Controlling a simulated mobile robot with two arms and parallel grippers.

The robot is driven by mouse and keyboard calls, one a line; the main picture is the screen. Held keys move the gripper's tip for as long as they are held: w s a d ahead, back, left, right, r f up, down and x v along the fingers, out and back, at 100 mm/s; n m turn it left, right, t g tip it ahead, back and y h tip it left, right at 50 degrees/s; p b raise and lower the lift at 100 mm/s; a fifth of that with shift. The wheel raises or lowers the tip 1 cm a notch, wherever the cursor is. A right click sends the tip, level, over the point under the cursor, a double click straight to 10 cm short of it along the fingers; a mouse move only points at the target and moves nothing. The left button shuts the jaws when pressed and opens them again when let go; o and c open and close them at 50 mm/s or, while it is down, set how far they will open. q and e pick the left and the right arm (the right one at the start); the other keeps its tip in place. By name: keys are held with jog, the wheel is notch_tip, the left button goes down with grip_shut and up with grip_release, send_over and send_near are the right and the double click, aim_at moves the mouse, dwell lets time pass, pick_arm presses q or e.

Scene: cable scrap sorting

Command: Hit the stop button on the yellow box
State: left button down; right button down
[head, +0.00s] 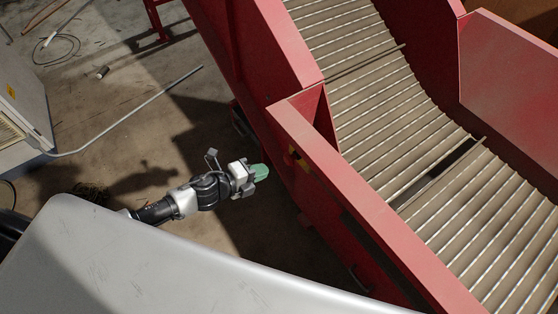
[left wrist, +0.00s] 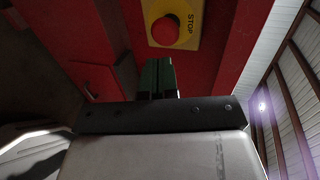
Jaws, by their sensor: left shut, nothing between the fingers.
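The yellow box (left wrist: 186,46) with the word STOP shows at the top of the left wrist view, mounted on a red wall. Its round red stop button (left wrist: 166,30) faces the camera. In the head view only a small yellow bit of the box (head: 298,156) shows on the side of the red conveyor frame. My left gripper (head: 264,171) has green fingers that are shut and empty. It points at the red frame, just left of the box, with a visible gap. In the left wrist view its fingertips (left wrist: 157,66) appear just below the button. My right gripper is not in view.
A red-walled conveyor (head: 365,85) with a slatted belt fills the right side. A grey cabinet (head: 18,105) stands at the left. Cable scraps and a bent pipe (head: 130,117) lie on the concrete floor. The floor around my left arm looks open.

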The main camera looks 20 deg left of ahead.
aim_at(287, 158)
pick_arm(q)
jog(key=x, duration=0.4)
jog(key=r+x, duration=0.1)
jog(key=x, duration=0.1)
jog(key=shift+w+d, duration=0.2)
jog(key=shift+w, duration=0.1)
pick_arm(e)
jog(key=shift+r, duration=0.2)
pick_arm(q)
jog(key=shift+w+d+p, duration=0.3)
jog(key=shift+w+d, duration=0.25)
jog(key=shift+w, duration=0.1)
jog(key=shift+r, duration=0.1)
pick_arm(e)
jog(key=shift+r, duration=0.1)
pick_arm(q)
jog(key=shift+a, duration=0.1)
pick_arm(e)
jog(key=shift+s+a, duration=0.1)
